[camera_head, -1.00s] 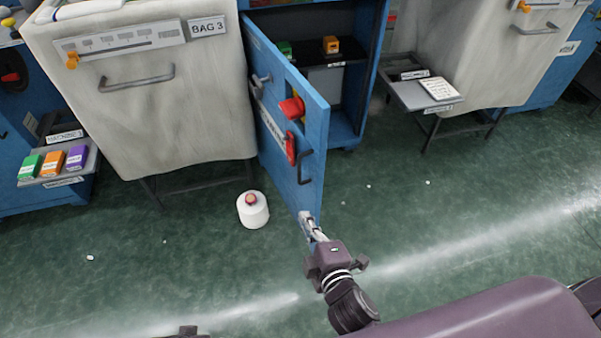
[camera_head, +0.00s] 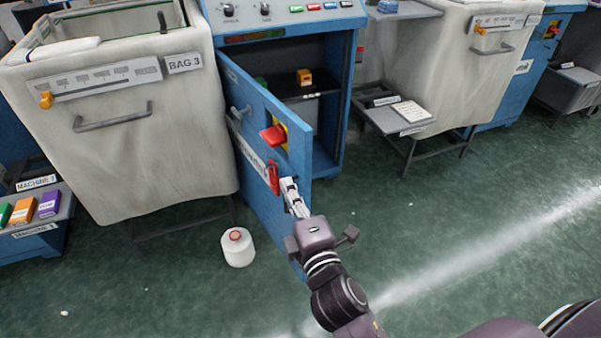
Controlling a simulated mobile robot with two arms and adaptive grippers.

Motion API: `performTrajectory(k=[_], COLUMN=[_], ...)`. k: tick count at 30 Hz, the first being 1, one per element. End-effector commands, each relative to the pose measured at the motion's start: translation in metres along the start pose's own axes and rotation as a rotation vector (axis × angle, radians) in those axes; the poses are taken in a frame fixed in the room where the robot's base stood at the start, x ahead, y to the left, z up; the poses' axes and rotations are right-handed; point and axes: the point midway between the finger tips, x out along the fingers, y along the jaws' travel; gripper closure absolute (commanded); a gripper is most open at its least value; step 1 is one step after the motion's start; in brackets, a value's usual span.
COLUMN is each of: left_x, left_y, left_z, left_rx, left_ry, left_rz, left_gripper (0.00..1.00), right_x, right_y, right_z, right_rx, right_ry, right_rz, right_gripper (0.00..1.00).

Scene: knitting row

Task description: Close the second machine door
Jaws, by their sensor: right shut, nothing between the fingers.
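The blue machine door (camera_head: 262,205) stands open, swung out from the blue machine cabinet (camera_head: 330,120) in the middle. It carries a red switch knob on a yellow plate (camera_head: 274,136), a red tag-like part (camera_head: 273,177) and a label strip. My right gripper (camera_head: 290,188) is shut and empty, its fingertips at the door's face near its free edge, just right of the red part. I cannot tell whether they touch the door. My left gripper is out of view.
The BAG 3 bin (camera_head: 150,150) stands left of the machine. A small side table (camera_head: 395,120) with a notepad stands right of it. Open green floor lies to the right.

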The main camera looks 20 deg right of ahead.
Motion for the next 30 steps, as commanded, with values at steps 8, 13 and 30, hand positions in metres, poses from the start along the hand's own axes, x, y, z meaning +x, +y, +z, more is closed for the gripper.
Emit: performTrajectory(k=[8,13,30], left_x=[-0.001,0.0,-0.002], left_y=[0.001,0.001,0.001], left_z=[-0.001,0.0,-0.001], left_rx=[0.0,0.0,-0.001], left_ry=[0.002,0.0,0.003], left_rz=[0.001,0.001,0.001], left_gripper=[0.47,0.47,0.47], right_x=[0.031,0.034,0.035], right_y=[0.0,-0.001,0.0], right_z=[0.02,0.035,0.041], right_rx=[-0.005,-0.002,-0.001], right_ry=[-0.001,-0.001,0.006], right_rz=[0.0,0.0,0.0], right_gripper=[1.0,1.0,1.0])
